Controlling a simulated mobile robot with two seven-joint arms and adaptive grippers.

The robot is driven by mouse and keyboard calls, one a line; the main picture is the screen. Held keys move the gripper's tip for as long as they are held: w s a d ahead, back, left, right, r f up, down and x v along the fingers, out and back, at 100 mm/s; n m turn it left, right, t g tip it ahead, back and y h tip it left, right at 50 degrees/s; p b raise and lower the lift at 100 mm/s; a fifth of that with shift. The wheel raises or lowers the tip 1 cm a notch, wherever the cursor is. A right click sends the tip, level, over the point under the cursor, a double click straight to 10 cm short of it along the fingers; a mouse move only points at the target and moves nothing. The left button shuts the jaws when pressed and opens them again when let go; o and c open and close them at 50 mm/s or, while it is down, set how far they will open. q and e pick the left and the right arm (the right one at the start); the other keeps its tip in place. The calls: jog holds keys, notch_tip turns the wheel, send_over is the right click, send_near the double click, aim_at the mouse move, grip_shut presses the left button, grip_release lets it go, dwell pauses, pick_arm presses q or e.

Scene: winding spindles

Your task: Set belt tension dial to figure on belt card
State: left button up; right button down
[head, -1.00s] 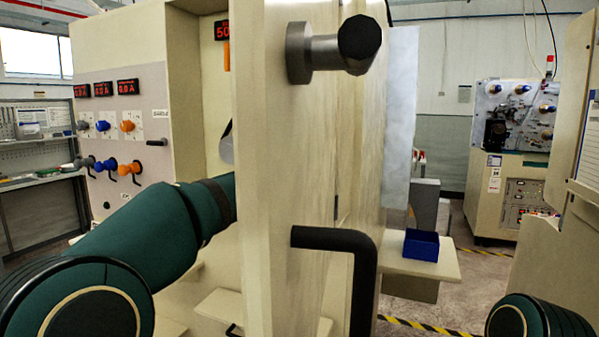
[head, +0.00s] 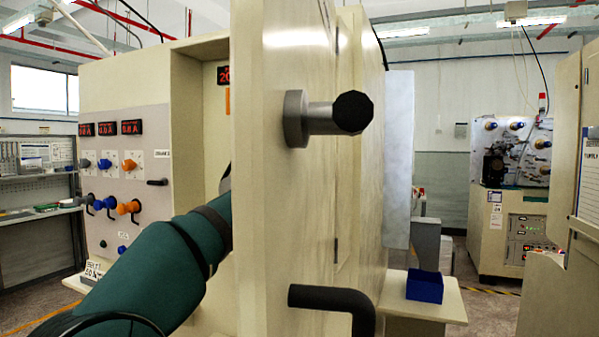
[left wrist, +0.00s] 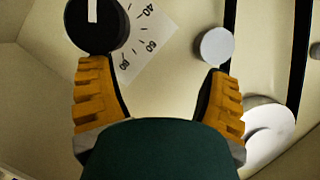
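The black dial (left wrist: 97,24) with a white pointer mark shows at the top left of the left wrist view. A white scale (left wrist: 143,42) with figures including 40, 60 and 80 lies beside it. My left gripper (left wrist: 155,68) is open, with orange fingers spread apart. Its left fingertip is at the dial's lower edge; whether they touch I cannot tell. In the head view my left arm reaches behind a cream door, which hides the gripper. A red display (head: 223,75), partly cut off by the door, seems to read 20. My right gripper is out of view.
The cream door (head: 285,220) with a round knob (head: 340,112) and black handle (head: 335,299) stands close in front. A blue bin (head: 424,286) sits on a shelf at right. A round grey post (left wrist: 214,45) is near my right finger.

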pick_arm(q)
jog(key=shift+a+r, duration=0.1)
jog(key=shift+r, duration=1.7)
jog(key=shift+h, duration=0.3)
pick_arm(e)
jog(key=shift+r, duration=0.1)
